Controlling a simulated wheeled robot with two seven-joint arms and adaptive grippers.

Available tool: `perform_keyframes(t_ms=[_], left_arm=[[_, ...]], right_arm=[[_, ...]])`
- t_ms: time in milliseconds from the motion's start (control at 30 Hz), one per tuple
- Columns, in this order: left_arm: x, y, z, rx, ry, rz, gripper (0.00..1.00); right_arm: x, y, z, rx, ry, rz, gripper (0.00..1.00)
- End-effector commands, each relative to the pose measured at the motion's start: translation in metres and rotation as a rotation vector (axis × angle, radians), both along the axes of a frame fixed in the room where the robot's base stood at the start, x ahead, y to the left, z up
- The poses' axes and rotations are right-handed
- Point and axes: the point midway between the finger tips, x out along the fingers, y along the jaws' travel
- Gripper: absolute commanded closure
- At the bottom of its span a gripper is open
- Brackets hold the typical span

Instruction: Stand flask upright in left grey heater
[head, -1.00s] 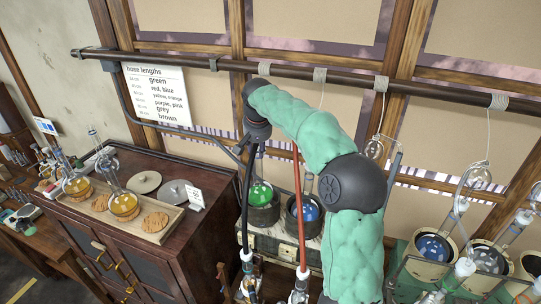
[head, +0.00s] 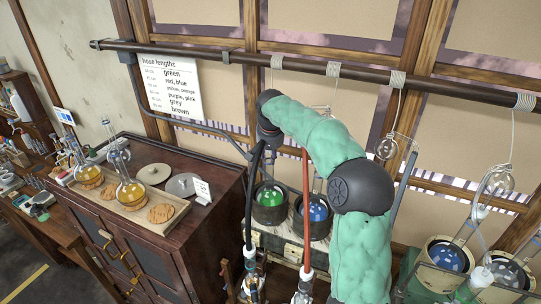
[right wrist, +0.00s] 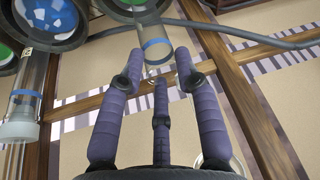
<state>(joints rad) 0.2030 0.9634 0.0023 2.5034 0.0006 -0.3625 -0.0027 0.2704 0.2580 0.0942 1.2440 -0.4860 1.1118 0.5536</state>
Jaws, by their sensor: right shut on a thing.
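The flask with green contents (head: 270,196) stands upright in the left dark grey heater (head: 269,215). My right gripper (head: 268,148) is above it, reached over from the right; its fingers are partly hidden by the wrist and a black hose. In the right wrist view, the purple fingers (right wrist: 158,80) close around the end of a glass neck with a blue band (right wrist: 155,44). The flask with blue contents (head: 316,210) stands in the grey heater just to the right (head: 318,228); its banded neck also shows in the right wrist view (right wrist: 26,85). My left gripper is out of view.
A wooden tray (head: 150,226) on a dark cabinet holds two flasks of amber liquid (head: 130,194). Cream heaters (head: 447,258) with flasks stand at the right. A black hose (head: 250,190) and a red hose (head: 306,200) rise in front of the grey heaters.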

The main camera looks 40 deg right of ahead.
Motion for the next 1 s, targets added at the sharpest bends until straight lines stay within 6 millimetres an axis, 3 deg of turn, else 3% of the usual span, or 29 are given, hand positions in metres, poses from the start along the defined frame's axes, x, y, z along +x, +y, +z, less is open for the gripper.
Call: perform_keyframes(t_ms=[33, 67, 133, 567, 767, 1000], left_arm=[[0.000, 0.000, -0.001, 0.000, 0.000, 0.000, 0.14], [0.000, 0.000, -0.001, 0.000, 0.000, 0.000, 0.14], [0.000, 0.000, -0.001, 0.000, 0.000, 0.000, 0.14], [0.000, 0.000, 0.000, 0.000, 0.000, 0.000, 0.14], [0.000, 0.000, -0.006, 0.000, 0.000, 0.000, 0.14], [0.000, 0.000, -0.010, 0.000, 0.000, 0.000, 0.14]], right_arm=[[0.000, -0.001, 0.000, -0.001, -0.002, -0.001, 1.00], [0.000, 0.000, -0.002, 0.000, 0.001, 0.000, 0.64], [0.000, 0.000, -0.001, -0.001, 0.001, 0.000, 0.44], [-0.001, 0.000, 0.003, -0.001, -0.001, 0.000, 0.43], [-0.009, 0.006, 0.030, -0.002, -0.005, 0.000, 0.43], [-0.023, 0.017, 0.075, -0.001, -0.004, 0.000, 0.43]])
